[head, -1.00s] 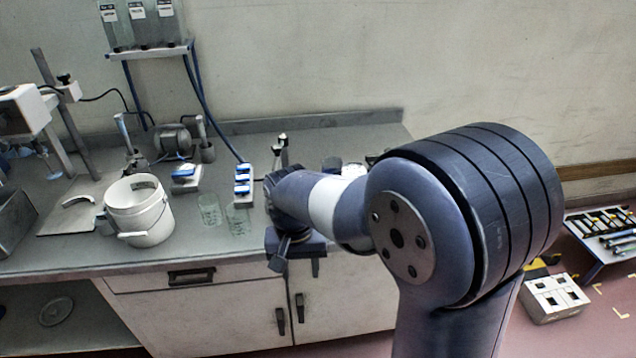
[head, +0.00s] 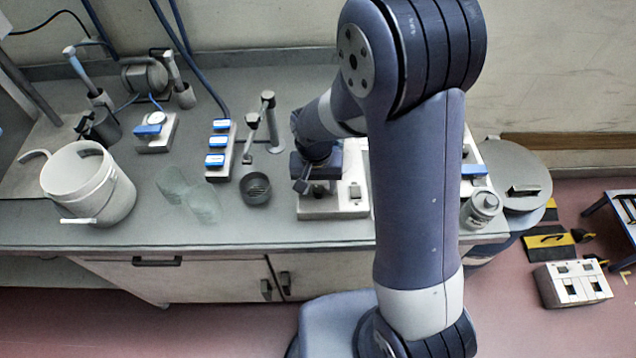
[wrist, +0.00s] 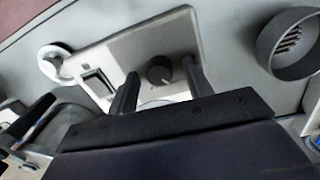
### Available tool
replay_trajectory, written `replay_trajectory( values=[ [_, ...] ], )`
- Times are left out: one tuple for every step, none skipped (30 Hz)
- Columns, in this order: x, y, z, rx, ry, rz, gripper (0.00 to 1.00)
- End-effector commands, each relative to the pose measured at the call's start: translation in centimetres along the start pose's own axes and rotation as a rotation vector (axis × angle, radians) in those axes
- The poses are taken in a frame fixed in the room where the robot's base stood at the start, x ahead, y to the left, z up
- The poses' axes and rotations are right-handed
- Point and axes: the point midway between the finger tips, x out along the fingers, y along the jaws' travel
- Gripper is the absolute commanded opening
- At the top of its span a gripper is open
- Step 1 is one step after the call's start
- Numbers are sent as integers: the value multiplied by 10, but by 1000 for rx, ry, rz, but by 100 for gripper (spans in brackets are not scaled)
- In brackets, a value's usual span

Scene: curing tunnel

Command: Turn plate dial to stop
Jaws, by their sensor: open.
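My gripper (wrist: 159,69) is open, with one finger on each side of the dial. Gaps show between the dial and both fingers. In the head view my gripper (head: 318,190) is low over the unit, and the dial is hidden there.
A dark round cup (head: 256,190) stands just left of the unit, and a strip with blue switches (head: 217,160) lies further left. A small canister (head: 481,208) stands right of my arm.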

Motion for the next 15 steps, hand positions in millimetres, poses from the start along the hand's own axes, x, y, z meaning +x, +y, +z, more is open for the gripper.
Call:
replay_trajectory(
  values=[
    [0, 0, 0, 0, 0, 0, 48],
    [0, 0, 0, 0, 0, 0, 48],
    [0, 0, 0, 0, 0, 0, 48],
    [0, 0, 0, 0, 0, 0, 48],
    [0, 0, 0, 0, 0, 0, 48],
    [0, 0, 0, 0, 0, 0, 48],
    [0, 0, 0, 0, 0, 0, 47],
    [0, 0, 0, 0, 0, 0, 44],
    [0, 0, 0, 0, 0, 0, 41],
    [0, 0, 0, 0, 0, 0, 38],
    [0, 0, 0, 0, 0, 0, 36],
    [0, 0, 0, 0, 0, 0, 33],
    [0, 0, 0, 0, 0, 0, 30],
    [0, 0, 0, 0, 0, 0, 28],
    [0, 0, 0, 0, 0, 0, 24]
  ],
)
